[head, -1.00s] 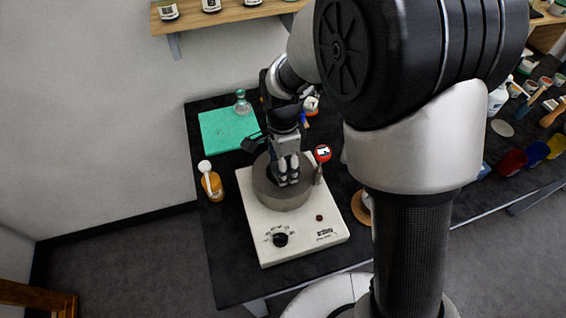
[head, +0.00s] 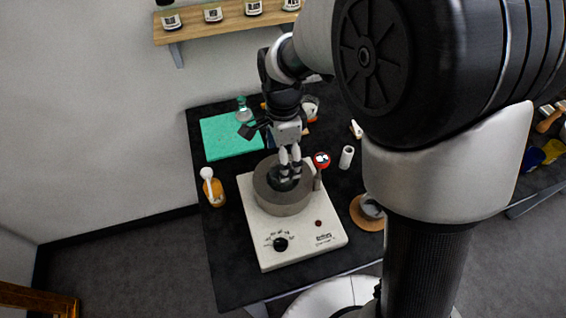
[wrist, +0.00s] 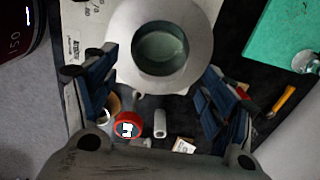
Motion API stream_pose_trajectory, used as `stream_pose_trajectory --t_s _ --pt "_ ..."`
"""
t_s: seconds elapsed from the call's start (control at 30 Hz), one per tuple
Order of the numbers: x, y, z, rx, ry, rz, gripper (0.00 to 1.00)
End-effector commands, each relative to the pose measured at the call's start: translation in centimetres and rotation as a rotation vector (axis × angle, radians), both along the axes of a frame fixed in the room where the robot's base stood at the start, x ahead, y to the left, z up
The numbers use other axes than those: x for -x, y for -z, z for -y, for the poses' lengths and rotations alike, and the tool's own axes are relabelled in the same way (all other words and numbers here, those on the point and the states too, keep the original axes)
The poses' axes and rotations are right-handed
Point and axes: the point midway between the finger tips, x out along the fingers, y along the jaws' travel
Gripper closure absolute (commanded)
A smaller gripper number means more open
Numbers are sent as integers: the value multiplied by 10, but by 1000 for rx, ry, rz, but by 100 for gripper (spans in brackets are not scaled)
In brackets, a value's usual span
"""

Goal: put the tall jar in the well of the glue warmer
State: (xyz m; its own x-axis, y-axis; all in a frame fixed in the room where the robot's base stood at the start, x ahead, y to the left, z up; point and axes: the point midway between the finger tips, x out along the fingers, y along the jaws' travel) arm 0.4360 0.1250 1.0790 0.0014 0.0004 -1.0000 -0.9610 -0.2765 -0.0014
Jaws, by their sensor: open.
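The glue warmer (head: 302,232) is a white box with a dial and a round grey collar on the dark table. Its collar (wrist: 200,20) surrounds the well in the wrist view. A round, greenish, glassy shape (wrist: 160,46) shows inside the well; it looks like the tall jar seen from above, but I cannot tell for certain. No other tall jar is clear on the table. My gripper (head: 290,172) points down over the well, its fingers low at the collar. In the wrist view my gripper (wrist: 160,68) is open, fingers spread either side of the opening.
A red round item with a white label (head: 321,159) and a white cylinder (head: 347,157) stand behind and right of the collar. An amber bottle (head: 213,190) is left. A green mat (head: 230,138) with a glass bottle (head: 243,108) lies behind. A cork mat (head: 362,219) is right.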

Motion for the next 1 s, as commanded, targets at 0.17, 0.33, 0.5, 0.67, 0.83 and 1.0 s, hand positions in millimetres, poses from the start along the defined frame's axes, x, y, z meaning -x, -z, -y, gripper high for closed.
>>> stream_pose_trajectory --t_s 0.17,0.33,0.5,0.67,0.83,1.0 --pt "0 -38 0 -1 0 2 23" --pt "0 -55 0 0 0 1 23" --pt "0 -59 0 0 0 -1 23" --pt "6 -71 8 -5 -48 20 23" --pt "40 -116 42 -7 -291 106 23" --pt "97 -152 82 42 -639 217 23"
